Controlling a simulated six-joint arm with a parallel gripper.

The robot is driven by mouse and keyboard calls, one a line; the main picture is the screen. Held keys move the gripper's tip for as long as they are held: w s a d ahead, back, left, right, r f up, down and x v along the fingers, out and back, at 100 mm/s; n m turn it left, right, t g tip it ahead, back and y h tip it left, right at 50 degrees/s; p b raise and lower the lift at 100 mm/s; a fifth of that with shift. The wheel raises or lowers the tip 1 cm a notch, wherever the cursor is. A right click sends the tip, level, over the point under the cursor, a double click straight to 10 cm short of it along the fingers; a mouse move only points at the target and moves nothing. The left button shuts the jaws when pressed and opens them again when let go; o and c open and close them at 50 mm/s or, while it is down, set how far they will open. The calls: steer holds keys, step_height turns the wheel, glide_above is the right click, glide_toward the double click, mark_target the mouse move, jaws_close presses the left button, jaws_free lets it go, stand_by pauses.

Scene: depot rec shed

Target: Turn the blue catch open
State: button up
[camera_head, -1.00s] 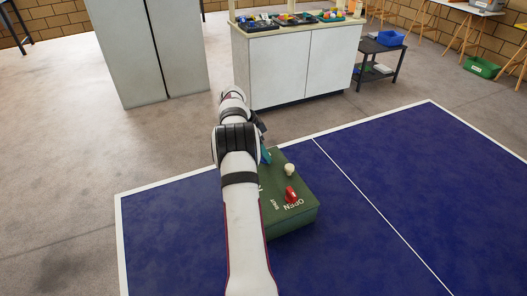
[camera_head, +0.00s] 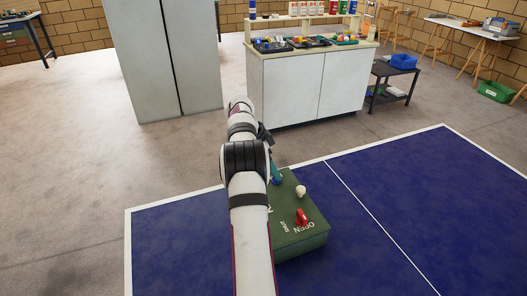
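A green box (camera_head: 312,240) stands on the blue table, with white "OPEN" and "SHUT" lettering on its top. A red catch (camera_head: 302,217) and a cream knob (camera_head: 300,191) sit on its right part. A small blue piece (camera_head: 277,181), perhaps the blue catch, shows at the box's far left part, right beside my arm. My gripper (camera_head: 275,170) points down there, with a teal part just above the blue piece. My arm hides the box's left side and most of the gripper. I cannot tell whether the fingers touch the blue piece or how far apart they are.
The blue table (camera_head: 400,200) has white edge lines and is clear to the right of the box. Beyond it stand a white cabinet (camera_head: 290,90) with trays and cans on top, a grey locker (camera_head: 160,60) and a dark low stand (camera_head: 385,85) with a blue bin.

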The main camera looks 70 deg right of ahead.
steer(key=v, duration=1.2)
steer(key=shift+a+r, duration=0.1)
steer(key=w+a+r+n+t, duration=0.1)
steer(key=w+a+r+n, duration=0.15)
steer(key=a, duration=0.45)
steer(key=w+a+r+n, duration=0.1)
steer(key=w+a+n, duration=0.2)
steer(key=a, duration=0.4)
steer(key=w+a+r+n+t, duration=0.1)
steer(key=w+a+n, duration=0.15)
steer(key=a, duration=0.45)
steer(key=s+a+n+t+y, duration=0.1)
steer(key=s+a+n, duration=0.15)
steer(key=a, duration=0.55)
steer(key=s+a+n+y, duration=0.1)
steer(key=a+n, duration=0.3)
steer(key=a, duration=0.5)
steer(key=s+a+f+n+y, duration=0.1)
steer(key=s+a+f+n, duration=0.2)
steer(key=s+a, duration=0.4)
steer(key=s+a+f+n+y, duration=0.1)
steer(key=s+a+f+n, duration=0.3)
steer(key=s+a, duration=0.4)
steer(key=shift+s+f+y, duration=0.25)
steer(key=shift+s+y, duration=0.15)
